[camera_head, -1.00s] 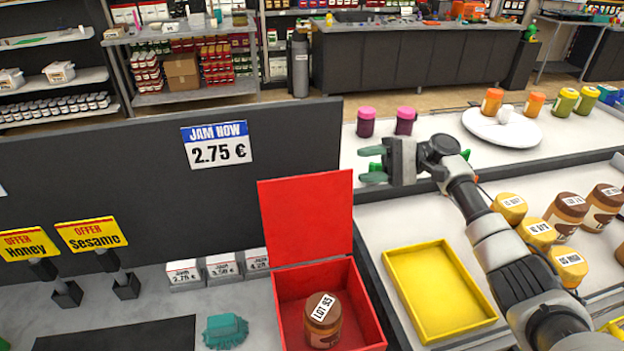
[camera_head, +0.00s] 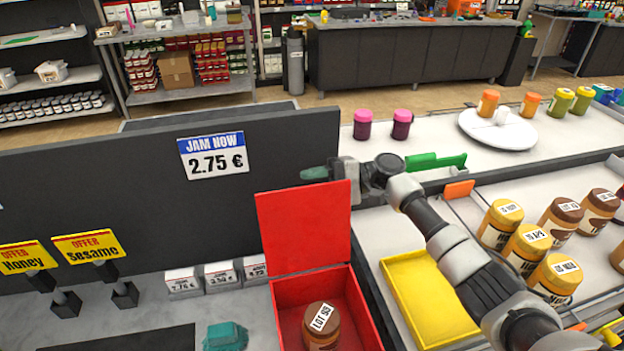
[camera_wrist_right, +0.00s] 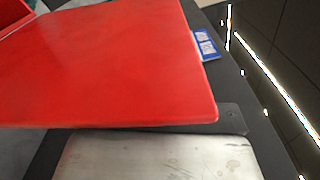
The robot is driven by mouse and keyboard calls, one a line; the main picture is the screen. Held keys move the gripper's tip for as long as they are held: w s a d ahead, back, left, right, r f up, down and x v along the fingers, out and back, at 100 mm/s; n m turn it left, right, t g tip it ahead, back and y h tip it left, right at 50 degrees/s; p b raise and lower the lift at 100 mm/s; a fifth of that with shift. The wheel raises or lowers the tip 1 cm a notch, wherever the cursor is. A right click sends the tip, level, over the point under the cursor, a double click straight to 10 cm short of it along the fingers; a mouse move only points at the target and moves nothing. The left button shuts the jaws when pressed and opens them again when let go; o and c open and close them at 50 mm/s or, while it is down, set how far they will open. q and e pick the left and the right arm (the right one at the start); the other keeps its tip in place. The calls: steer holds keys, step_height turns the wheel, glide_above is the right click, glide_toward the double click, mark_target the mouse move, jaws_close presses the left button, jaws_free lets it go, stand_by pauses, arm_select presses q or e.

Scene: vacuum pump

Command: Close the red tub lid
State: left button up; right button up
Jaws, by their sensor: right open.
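The red tub (camera_head: 365,312) stands at the bottom middle of the head view. Its red lid (camera_head: 304,228) stands upright at the tub's back edge, so the tub is open. A brown-lidded jar (camera_head: 321,327) with a lot label sits inside. My right gripper (camera_head: 316,173) is just above and behind the lid's top edge, open and empty. Part of it is hidden, and I cannot tell if it touches the lid. In the right wrist view the lid (camera_wrist_right: 110,65) fills the upper left. My left gripper is not in view.
A dark panel with a jam price sign (camera_head: 213,155) stands behind the tub. A yellow tray (camera_head: 425,300) lies to the right under my right arm. Several yellow jars (camera_head: 500,222) stand further right. A teal brush-like item (camera_head: 226,335) lies left of the tub.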

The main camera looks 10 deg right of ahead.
steer(key=shift+a, duration=0.15)
jaws_close()
stand_by(0.4)
steer(key=shift+s+r+n, duration=0.25)
steer(key=shift+s+n, duration=0.15)
steer(key=shift+s, duration=0.15)
steer(key=shift+s+d+r+n+b, duration=0.1)
steer(key=shift+s+r+n+b, duration=0.1)
steer(key=shift+s+n+b, duration=1.15)
steer(key=shift+s+d+r+n+b, duration=0.15)
steer(key=shift+s+n+b, duration=0.55)
steer(key=shift+s, duration=1.2)
steer(key=shift+s+r+n+b, duration=0.2)
steer(key=shift+s+n+b, duration=0.85)
steer(key=shift+s, duration=0.6)
